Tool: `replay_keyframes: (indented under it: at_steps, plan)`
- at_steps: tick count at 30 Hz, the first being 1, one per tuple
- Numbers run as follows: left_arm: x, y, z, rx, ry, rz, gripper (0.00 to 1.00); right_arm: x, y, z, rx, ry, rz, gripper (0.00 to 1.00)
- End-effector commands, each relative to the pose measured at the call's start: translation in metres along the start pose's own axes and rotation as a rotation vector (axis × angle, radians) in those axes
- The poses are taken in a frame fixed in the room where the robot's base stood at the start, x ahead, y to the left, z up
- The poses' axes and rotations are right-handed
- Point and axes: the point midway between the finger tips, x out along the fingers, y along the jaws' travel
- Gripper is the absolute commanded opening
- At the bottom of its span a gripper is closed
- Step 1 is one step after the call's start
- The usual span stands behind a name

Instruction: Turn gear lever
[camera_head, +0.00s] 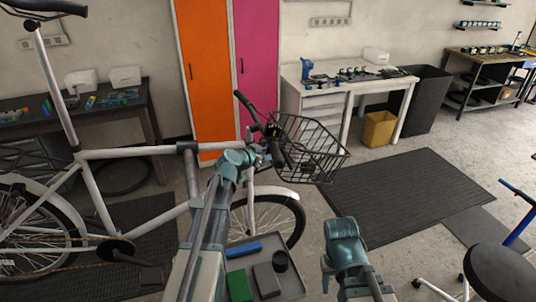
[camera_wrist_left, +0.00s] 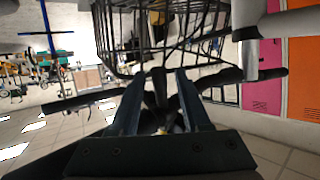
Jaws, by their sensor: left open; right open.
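The white cargo bike (camera_head: 135,153) stands on the left. Its black handlebar (camera_head: 243,101) rises behind the wire front basket (camera_head: 312,150). In the left wrist view, my left gripper (camera_wrist_left: 168,74) is open, its two fingers reaching toward the handlebar (camera_wrist_left: 270,73) and dark stem parts, with the basket (camera_wrist_left: 165,28) beyond. In the head view, my left arm reaches up to the handlebar and hides part of it. The gear lever cannot be clearly told apart from the grips. My right gripper (camera_head: 326,272) is open, low and away from the bike.
A tray (camera_head: 292,277) with a blue item (camera_head: 244,250) lies between my arms. Orange (camera_head: 203,75) and pink (camera_head: 256,60) lockers, a white workbench (camera_head: 322,101) and a yellow bin (camera_head: 380,128) stand behind. A stool (camera_head: 500,272) is at right.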

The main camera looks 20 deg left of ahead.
Motion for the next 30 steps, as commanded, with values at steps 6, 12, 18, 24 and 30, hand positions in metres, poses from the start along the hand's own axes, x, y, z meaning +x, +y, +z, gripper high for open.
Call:
replay_keyframes:
  at_steps: [6,12,18,24,30]
  plan:
    - [-0.0002,0.0001,0.0,0.0,0.0,0.0,0.15,0.0,0.0,0.0,0.0,0.0,0.0,0.5]
    - [-0.0002,0.0001,0.0001,0.0,0.0,0.0,0.0,0.0,0.0,0.0,0.0,0.0,0.0,0.5]
    - [-0.0002,0.0001,0.0001,0.0,0.0,0.001,0.0,0.0,0.0,0.0,0.0,0.0,0.0,0.5]
    - [-0.0003,0.0001,0.0001,0.0,0.0,0.001,0.0,0.0,0.0,0.0,0.0,0.0,0.0,0.5]
    - [-0.0003,0.0001,0.0002,0.0,0.0,0.001,0.0,0.0,0.0,0.0,0.0,0.0,0.0,0.5]
